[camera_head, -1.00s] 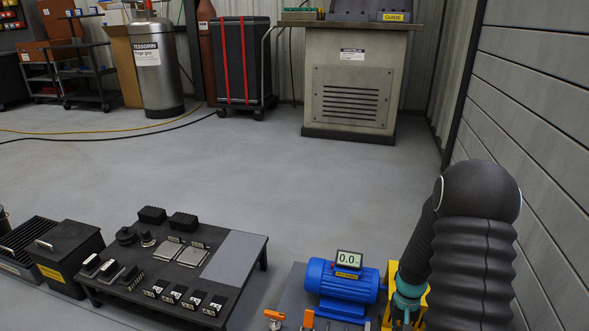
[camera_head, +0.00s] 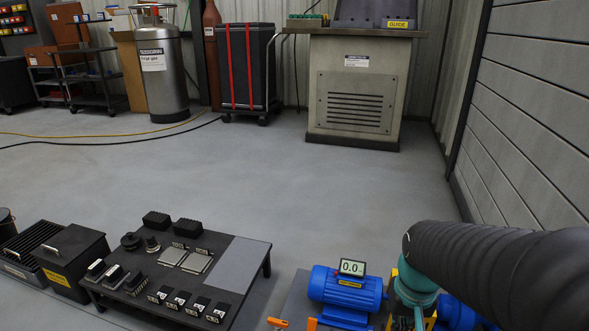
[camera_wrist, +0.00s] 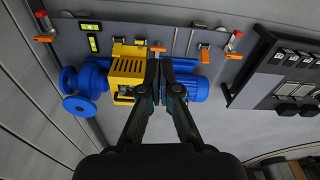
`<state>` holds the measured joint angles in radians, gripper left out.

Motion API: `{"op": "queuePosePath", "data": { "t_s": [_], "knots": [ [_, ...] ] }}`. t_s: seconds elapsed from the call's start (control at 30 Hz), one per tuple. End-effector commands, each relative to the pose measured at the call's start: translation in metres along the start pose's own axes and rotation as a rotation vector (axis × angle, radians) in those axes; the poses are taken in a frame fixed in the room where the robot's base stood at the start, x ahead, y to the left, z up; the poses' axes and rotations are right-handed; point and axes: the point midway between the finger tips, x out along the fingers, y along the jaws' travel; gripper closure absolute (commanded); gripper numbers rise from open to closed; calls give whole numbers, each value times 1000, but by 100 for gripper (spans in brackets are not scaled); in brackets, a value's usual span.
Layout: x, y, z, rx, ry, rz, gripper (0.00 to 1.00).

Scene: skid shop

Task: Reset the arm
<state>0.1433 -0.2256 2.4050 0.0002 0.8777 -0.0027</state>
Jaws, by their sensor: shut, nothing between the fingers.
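My arm, in a black ribbed sleeve with a teal joint, reaches across the lower right of the head view. My gripper (camera_wrist: 162,72) is out of the head view. In the wrist view it is shut and empty, its dark fingers together in front of the blue motor and yellow guard. The blue motor (camera_head: 345,288) with a small display reading about 0.0 (camera_head: 353,267) stands beside my arm in the head view. The wrist view shows the motor (camera_wrist: 192,88), the yellow guard (camera_wrist: 126,71) and a blue pump (camera_wrist: 84,83) on a grey skid plate (camera_wrist: 225,62). I cannot tell how far the fingertips are from them.
A low black table (camera_head: 235,262) with labelled small parts stands left of the motor. Black bins (camera_head: 72,262) are further left. A grey slatted wall (camera_head: 525,110) rises at the right. A cabinet (camera_head: 353,95) stands at the back. The floor between is clear.

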Motion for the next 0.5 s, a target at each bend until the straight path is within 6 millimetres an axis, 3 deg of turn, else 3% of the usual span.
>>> {"op": "queuePosePath", "data": {
  "t_s": [0.1,0.5],
  "knots": [
    [-27,-8,16,-26,72,-3,100],
    [-98,-26,54,-106,336,-27,100]
  ]
}}
